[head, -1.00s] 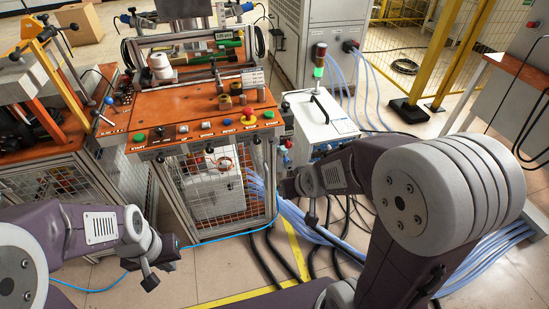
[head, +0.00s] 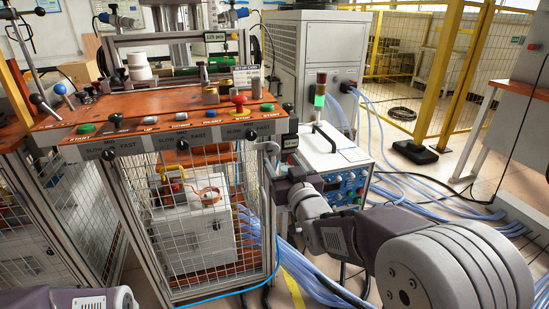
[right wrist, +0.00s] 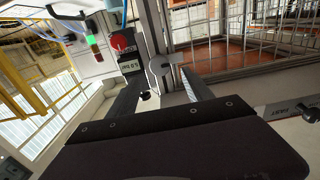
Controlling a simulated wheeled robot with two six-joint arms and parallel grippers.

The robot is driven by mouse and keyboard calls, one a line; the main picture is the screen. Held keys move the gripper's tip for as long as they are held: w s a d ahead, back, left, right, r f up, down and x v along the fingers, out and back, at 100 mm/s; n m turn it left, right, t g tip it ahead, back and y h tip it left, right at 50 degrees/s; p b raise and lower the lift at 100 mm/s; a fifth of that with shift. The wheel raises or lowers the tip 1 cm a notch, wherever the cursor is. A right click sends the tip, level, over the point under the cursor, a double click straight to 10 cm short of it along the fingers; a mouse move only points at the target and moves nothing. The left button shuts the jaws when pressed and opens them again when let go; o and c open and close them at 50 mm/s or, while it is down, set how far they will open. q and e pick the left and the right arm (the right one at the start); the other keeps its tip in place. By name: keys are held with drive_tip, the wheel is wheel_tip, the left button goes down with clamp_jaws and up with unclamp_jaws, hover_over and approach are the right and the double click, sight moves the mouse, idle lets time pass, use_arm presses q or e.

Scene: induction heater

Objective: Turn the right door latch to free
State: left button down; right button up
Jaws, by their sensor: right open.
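The right door latch appears to be the small light grey, rounded piece on the cabinet's right front post, just below the control panel, in the head view (head: 269,148). In the right wrist view a grey rounded latch piece (right wrist: 162,65) shows beside the metal post, between and beyond my two fingers. My right gripper (head: 273,166) is open at the post in the head view, and its fingers reach toward the latch in the right wrist view (right wrist: 162,92). I cannot tell whether a finger touches it. Only part of my left arm shows; its gripper is out of frame.
The mesh-fronted cabinet (head: 190,262) stands under the orange panel with buttons and black knobs (head: 265,129). A black labelled box (head: 290,141) sits close to the right of the latch. A white power unit (head: 335,160) and blue hoses (head: 395,188) are to the right.

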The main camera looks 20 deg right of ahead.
sight(274, 150)
drive_tip(key=w, duration=0.3)
drive_tip(key=w+b, duration=0.1)
drive_tip(key=w, duration=0.2)
drive_tip(key=shift+w+a+f+b, duration=0.1)
drive_tip(key=shift+w+f+b, duration=0.1)
drive_tip(key=shift+b, duration=0.1)
drive_tip(key=shift+w+r, duration=0.1)
drive_tip(key=shift+w, duration=0.25)
clamp_jaws()
